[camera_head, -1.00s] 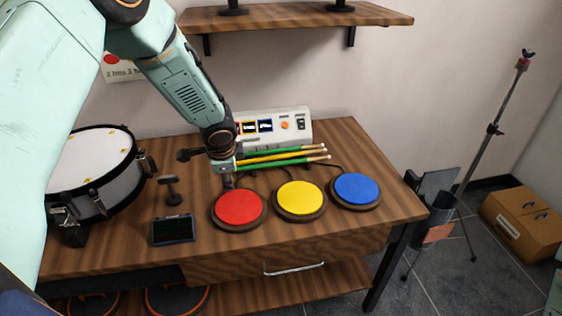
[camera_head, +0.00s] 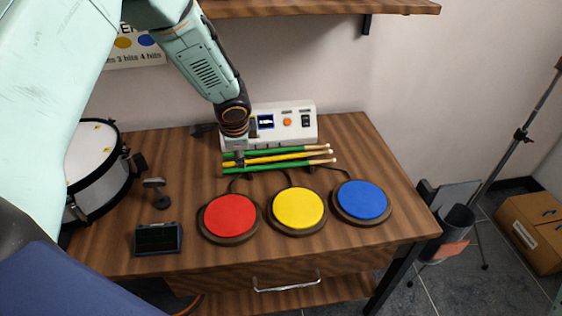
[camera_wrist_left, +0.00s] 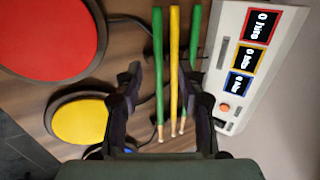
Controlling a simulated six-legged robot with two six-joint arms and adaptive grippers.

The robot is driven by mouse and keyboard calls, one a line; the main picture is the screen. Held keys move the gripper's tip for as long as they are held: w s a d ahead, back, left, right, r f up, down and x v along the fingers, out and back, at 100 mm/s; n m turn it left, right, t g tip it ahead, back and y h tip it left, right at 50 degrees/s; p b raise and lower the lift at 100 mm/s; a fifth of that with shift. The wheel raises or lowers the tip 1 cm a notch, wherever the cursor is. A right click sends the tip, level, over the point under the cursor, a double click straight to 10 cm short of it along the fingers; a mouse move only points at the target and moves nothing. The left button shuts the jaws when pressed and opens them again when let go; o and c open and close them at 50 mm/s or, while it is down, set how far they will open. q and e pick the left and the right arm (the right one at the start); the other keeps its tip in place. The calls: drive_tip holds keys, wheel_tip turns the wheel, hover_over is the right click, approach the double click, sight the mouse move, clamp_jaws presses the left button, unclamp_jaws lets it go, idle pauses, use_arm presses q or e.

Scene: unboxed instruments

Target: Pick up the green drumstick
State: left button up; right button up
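Two green drumsticks lie on the wooden table with a yellow drumstick (camera_head: 275,159) between them. In the head view one green drumstick (camera_head: 290,151) is at the back and the other green drumstick (camera_head: 285,166) at the front. My left gripper (camera_head: 239,157) is over their left ends, its fingers mostly hidden by the wrist. In the left wrist view its open fingers (camera_wrist_left: 161,72) are spread on either side of the sticks, with the front green drumstick (camera_wrist_left: 158,60) and the yellow one between them. I cannot tell whether they touch. My right gripper is not in view.
A white control box (camera_head: 290,125) stands close behind the sticks. Red (camera_head: 230,215), yellow (camera_head: 298,208) and blue (camera_head: 361,200) pads lie in front. A small dark display (camera_head: 158,239) and a white drum (camera_head: 95,170) are at the left.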

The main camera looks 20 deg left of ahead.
sight(240, 170)
use_arm(q)
drive_tip(key=x, duration=0.7)
drive_tip(key=shift+s+a+f+b, duration=0.15)
drive_tip(key=shift+f+b, duration=0.15)
drive_tip(key=shift+b, duration=0.1)
drive_tip(key=shift+s+a+r, duration=0.1)
drive_tip(key=shift+s+r, duration=0.05)
drive_tip(key=shift+s, duration=0.1)
drive_tip(key=shift+w+f, duration=0.2)
drive_tip(key=shift+w, duration=0.05)
drive_tip(key=c, duration=0.5)
drive_tip(key=shift+s+r, duration=0.15)
drive_tip(key=shift+s, duration=0.05)
clamp_jaws()
drive_tip(key=shift+w, duration=0.1)
